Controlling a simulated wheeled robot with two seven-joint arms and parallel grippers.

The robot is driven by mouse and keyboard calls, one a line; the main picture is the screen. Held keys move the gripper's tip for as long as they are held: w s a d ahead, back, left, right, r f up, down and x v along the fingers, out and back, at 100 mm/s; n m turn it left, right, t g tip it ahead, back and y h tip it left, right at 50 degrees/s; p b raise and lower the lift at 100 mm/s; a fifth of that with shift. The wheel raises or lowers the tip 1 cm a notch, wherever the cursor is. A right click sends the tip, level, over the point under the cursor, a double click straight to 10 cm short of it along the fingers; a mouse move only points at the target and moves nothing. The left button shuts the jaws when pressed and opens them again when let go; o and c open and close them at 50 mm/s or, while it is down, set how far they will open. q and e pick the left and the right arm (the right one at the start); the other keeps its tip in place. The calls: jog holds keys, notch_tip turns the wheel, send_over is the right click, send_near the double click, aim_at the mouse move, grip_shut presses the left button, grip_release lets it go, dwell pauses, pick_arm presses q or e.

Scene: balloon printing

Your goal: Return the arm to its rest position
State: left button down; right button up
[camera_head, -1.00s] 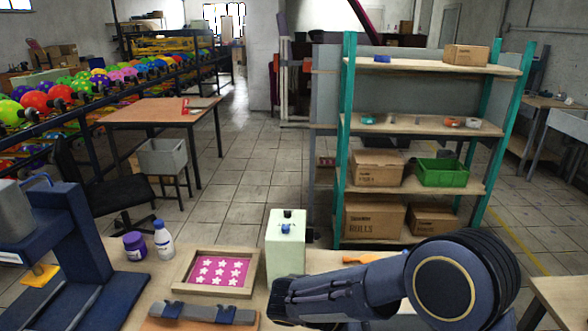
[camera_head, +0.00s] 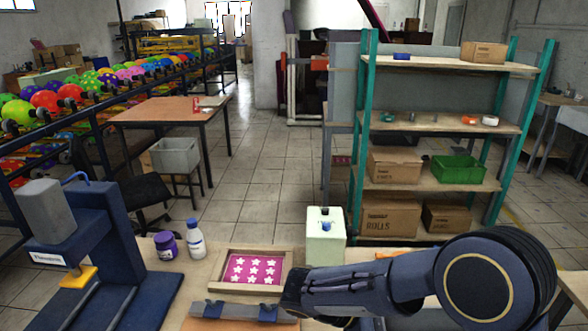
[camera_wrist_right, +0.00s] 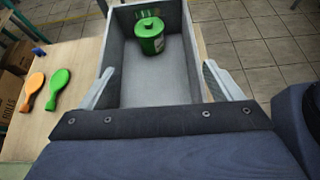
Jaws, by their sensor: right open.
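My right arm (camera_head: 355,287) reaches in from the lower right of the head view, over the worktable's right part. It hides part of the table. My right gripper (camera_wrist_right: 157,77) shows in the right wrist view, with its two grey fingers spread apart and nothing between them. Beyond the fingers is a grey open bin (camera_wrist_right: 186,62) with a green lidded can (camera_wrist_right: 150,36) inside. The fingers appear near the bin's side walls; I cannot tell whether they touch them. My left gripper is not in view.
On the worktable are a blue press (camera_head: 110,235), purple jar (camera_head: 166,246), white bottle (camera_head: 196,240), framed star print (camera_head: 222,283) and pale green box (camera_head: 326,247). A shelf (camera_head: 440,123) stands behind.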

jog(key=shift+s+d+m+y, duration=0.3)
jog(key=shift+s+d, duration=0.05)
jog(key=s+d+f+m+g+y+b, duration=0.15)
jog(key=s+d+m+y, duration=0.25)
jog(key=s+m+y, duration=0.5)
jog(key=s+a+m+t+y+b, duration=0.2)
jog(key=s+a+m+t+y, duration=0.2)
jog(key=m, duration=0.5)
jog(key=s+t+y, duration=0.2)
jog(key=t, duration=0.1)
jog(key=shift+s+r+t+y, duration=0.15)
jog(key=shift+r+t+y, duration=0.15)
jog(key=shift+r+t, duration=0.1)
